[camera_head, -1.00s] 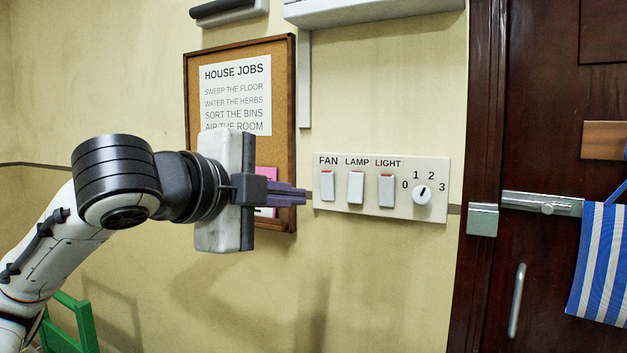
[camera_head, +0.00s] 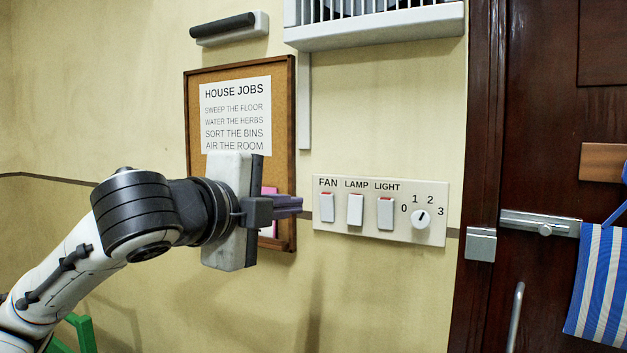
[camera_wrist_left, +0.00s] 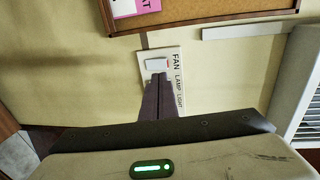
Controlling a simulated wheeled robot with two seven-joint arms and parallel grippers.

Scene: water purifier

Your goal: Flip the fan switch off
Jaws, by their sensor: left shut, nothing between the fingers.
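The pale switch plate (camera_head: 381,210) is on the wall, labelled FAN, LAMP and LIGHT, with a knob at its right. The white fan switch (camera_head: 327,207) is leftmost, with a thin red strip at its top edge. The lamp switch (camera_head: 355,209) and light switch (camera_head: 385,213) are to its right. My left gripper (camera_head: 301,205) is shut and empty, its tips just left of the plate at about fan switch height. In the left wrist view its tips (camera_wrist_left: 158,76) overlap the plate beside the fan switch (camera_wrist_left: 155,63); contact cannot be told. My right gripper is not in view.
A cork board (camera_head: 190,110) with a House Jobs sheet hangs above and behind my left gripper. A vented white unit (camera_head: 380,30) is above the plate. A dark door (camera_head: 540,120) with a latch and striped cloth (camera_head: 600,280) is right. The wall below the plate is clear.

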